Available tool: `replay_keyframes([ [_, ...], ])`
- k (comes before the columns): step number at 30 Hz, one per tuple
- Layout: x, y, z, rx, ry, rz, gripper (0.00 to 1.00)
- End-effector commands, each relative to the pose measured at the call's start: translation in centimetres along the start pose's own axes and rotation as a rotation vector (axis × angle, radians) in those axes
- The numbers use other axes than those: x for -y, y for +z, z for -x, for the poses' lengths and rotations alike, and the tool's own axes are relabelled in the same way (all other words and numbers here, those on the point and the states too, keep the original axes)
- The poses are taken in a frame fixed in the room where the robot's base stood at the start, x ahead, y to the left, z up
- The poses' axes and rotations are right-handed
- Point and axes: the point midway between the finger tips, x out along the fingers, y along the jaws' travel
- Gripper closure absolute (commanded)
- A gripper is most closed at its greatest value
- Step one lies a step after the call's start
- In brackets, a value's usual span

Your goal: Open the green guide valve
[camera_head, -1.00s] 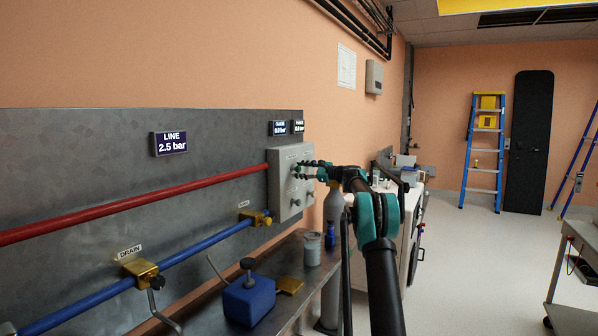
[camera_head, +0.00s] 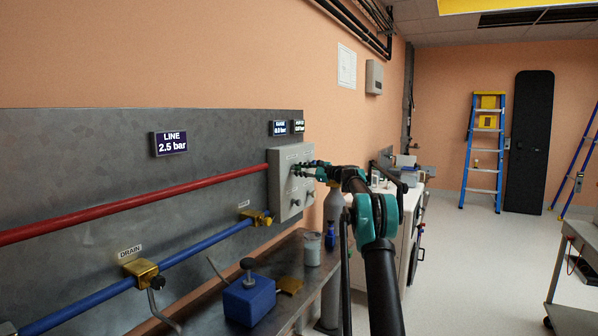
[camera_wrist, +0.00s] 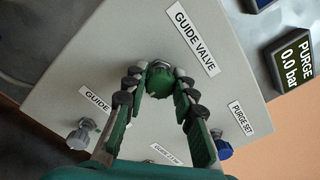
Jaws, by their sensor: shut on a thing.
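The green guide valve knob (camera_wrist: 160,84) stands on the grey control box (camera_wrist: 120,40), below the GUIDE VALVE label (camera_wrist: 191,38). My gripper (camera_wrist: 161,76) is shut on this knob, with a segmented finger on each side of it. The fingers partly cover the knob's sides. In the head view my gripper (camera_head: 301,168) is at the front face of the grey box (camera_head: 283,205), and the knob is too small to make out there.
A grey knob (camera_wrist: 82,136) and a blue knob (camera_wrist: 224,150) sit near my fingers on the box. A purge display (camera_wrist: 295,60) reads 0.0 bar. Red (camera_head: 120,206) and blue (camera_head: 192,249) pipes cross the panel. A bench (camera_head: 310,270) stands below.

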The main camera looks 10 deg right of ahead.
Motion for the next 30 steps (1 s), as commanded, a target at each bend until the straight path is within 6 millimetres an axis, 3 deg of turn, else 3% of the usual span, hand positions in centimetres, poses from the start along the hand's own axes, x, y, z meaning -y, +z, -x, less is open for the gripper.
replay_keyframes([
  [11, -0.05, -0.04, 0.04, 0.0, 0.002, 0.196, 1.0],
  [30, -0.11, -0.08, 0.06, 0.0, 0.002, 0.799, 1.0],
])
